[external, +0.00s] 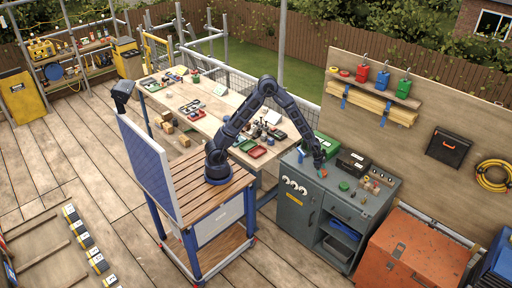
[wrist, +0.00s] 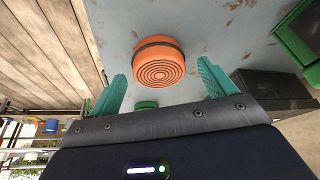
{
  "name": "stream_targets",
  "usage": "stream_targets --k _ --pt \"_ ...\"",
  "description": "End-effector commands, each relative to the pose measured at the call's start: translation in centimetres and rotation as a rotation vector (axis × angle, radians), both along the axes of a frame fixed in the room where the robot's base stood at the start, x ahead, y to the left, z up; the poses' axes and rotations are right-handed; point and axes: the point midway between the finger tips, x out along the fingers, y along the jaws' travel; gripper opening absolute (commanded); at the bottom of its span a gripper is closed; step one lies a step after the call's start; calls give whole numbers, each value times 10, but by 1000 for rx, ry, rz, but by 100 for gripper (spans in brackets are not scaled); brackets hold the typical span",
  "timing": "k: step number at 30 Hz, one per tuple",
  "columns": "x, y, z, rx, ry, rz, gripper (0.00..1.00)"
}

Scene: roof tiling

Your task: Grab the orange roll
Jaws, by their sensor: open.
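The orange roll (wrist: 159,66) shows in the wrist view, with ringed grooves on its near face and a dark band around it. It rests on a worn grey surface, the top of the grey cabinet (external: 295,208). In the external view it is a small orange-red spot (external: 322,174) just below my gripper (external: 320,168). In the wrist view my gripper (wrist: 162,76) has its two teal fingers spread wide, with nothing between them that I can see held. The roll appears ahead of the fingertips, between their lines. Whether a finger touches it is unclear.
A green round item (external: 344,186) sits nearby on the cabinet. A black box (external: 353,162) and a green case (external: 327,147) stand behind. Small items (external: 377,179) lie at the right. The wooden workbench (external: 205,122) adjoins at the left. The cabinet's front-left top is clear.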

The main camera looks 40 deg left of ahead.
Motion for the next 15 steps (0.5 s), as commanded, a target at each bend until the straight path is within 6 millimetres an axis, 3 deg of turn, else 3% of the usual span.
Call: stream_targets --k 4,11,12,15 --pt "2 -6 -16 1 1 0 83" --pt "3 -7 -18 0 0 0 83" --pt "3 -7 -18 0 0 0 81" --pt "3 -7 -18 0 0 0 62"
